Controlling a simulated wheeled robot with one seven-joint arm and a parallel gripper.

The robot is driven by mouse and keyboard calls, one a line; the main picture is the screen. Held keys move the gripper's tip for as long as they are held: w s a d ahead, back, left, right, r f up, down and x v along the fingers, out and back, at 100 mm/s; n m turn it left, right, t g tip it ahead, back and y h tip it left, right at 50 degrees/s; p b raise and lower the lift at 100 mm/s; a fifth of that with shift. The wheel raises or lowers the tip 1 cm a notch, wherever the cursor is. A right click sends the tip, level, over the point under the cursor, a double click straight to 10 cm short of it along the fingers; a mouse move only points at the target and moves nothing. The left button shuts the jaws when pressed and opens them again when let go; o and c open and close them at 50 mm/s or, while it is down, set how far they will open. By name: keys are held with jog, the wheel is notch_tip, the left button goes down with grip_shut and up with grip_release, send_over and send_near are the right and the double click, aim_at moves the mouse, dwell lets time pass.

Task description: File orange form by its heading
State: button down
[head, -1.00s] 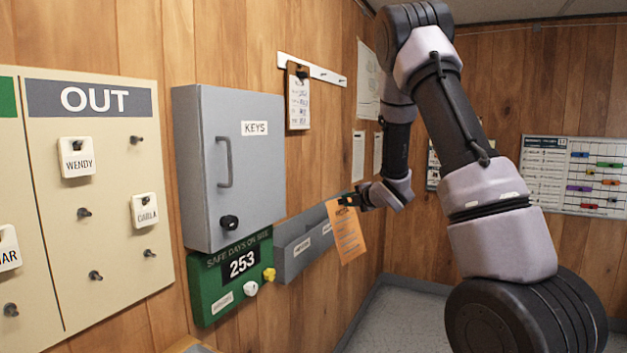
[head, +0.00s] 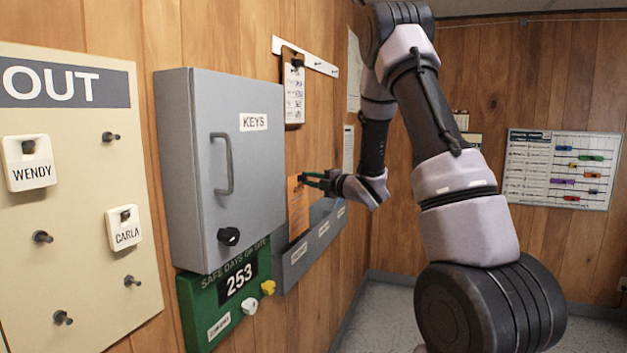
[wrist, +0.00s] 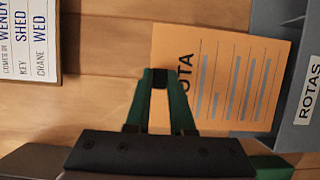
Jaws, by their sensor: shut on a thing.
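The orange form (head: 298,212) hangs upright at the left end of the grey wall rack (head: 318,241). In the wrist view the form (wrist: 238,85) shows a heading ending in "OTA"; my gripper hides its start. My gripper (head: 304,178) is shut on the form's top edge, and its green fingers (wrist: 160,78) show in the wrist view. The form's lower edge overlaps the pocket labelled ROTAS (wrist: 308,97); I cannot tell whether it is inside. The rack's other labels are too small to read in the head view.
The grey KEYS cabinet (head: 225,165) juts from the wall just left of the form. A clipboard (head: 294,92) hangs above.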

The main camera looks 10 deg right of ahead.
aim_at(299, 198)
jog(key=shift+w+a+f, duration=0.15)
jog(key=shift+w+a, duration=0.45)
jog(key=shift+a, duration=0.2)
jog(key=shift+w+a, duration=0.1)
jog(key=shift+a, duration=0.1)
jog(key=shift+w+a, duration=0.15)
jog(key=shift+a, duration=0.05)
dwell(0.6)
jog(key=shift+f, duration=0.15)
jog(key=shift+f, duration=1.4)
jog(key=shift+f, duration=0.1)
jog(key=shift+f, duration=1.45)
jog(key=shift+f, duration=0.15)
